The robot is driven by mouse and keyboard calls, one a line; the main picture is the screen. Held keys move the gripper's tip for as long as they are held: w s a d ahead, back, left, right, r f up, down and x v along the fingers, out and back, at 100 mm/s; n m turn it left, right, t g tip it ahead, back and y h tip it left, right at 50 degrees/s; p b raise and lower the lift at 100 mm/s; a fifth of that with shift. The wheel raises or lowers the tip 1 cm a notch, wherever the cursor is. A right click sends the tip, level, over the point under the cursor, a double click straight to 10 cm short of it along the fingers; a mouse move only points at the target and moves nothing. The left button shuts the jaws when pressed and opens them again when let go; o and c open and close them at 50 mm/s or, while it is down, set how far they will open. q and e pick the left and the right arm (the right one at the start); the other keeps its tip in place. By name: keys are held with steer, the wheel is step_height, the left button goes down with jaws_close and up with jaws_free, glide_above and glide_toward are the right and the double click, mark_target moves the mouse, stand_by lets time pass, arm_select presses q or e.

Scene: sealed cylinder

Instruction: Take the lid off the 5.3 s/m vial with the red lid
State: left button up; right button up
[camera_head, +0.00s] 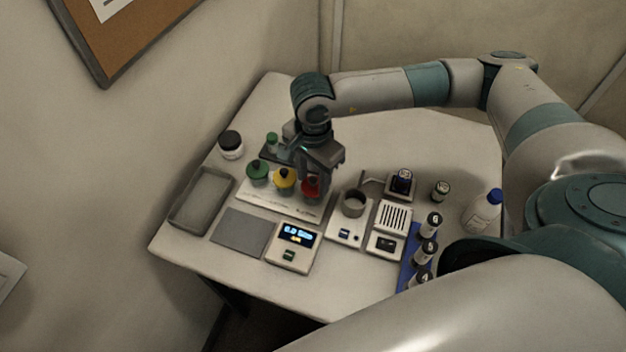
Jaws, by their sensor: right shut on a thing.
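The vial with the red lid (311,187) stands at the right end of a white rack board on the table. My right gripper (312,178) points down over it and is shut on the red lid. The lid is partly hidden by the fingers, and the vial's body is mostly hidden. A yellow-lidded vial (284,179) and a green-lidded vial (258,172) stand to its left on the same white board (268,200). The label print is too small to read. My left gripper is not in view.
A meter with a lit display (294,247) and a grey pad (243,231) lie in front. A grey tray (201,199) and a black-lidded jar (231,144) are left. A metal cup (354,203), small devices, several vials on a blue rack (407,256) and a blue-capped bottle (483,212) are right.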

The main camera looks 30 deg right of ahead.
mark_target(317, 180)
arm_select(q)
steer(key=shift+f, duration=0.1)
arm_select(e)
steer(key=shift+r, duration=0.1)
